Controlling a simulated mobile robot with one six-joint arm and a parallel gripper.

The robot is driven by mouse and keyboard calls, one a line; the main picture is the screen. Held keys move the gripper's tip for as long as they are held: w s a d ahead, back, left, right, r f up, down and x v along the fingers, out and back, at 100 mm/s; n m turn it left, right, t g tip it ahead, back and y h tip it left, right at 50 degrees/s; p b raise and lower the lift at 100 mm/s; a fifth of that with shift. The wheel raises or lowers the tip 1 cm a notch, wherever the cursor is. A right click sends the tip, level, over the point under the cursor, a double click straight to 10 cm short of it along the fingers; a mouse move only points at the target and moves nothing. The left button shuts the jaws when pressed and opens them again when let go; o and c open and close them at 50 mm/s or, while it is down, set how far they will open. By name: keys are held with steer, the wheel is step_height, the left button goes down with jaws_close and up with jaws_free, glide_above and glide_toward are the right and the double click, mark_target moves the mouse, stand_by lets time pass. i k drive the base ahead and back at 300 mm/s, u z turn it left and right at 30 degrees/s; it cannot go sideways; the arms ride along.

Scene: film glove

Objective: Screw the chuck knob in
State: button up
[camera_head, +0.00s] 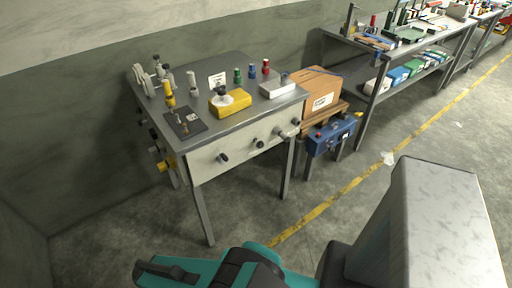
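A grey metal workbench (232,128) stands left of centre. Its pale front panel (212,167) carries several knobs with dark ends, such as a dark knob (223,157) at left and a grey knob (294,132) at the right corner. A yellow knob (166,164) sticks out of the bench's left side. I cannot tell which of these is the chuck knob, or how far any is screwed in. Teal and black parts of my own arm show at the bottom edge, well in front of the bench. No gripper fingertips show.
The floor before the bench is clear.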

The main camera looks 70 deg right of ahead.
mark_target(260, 145)
steer(key=u, duration=0.2)
steer(key=k, duration=0.95)
steer(key=z, duration=0.05)
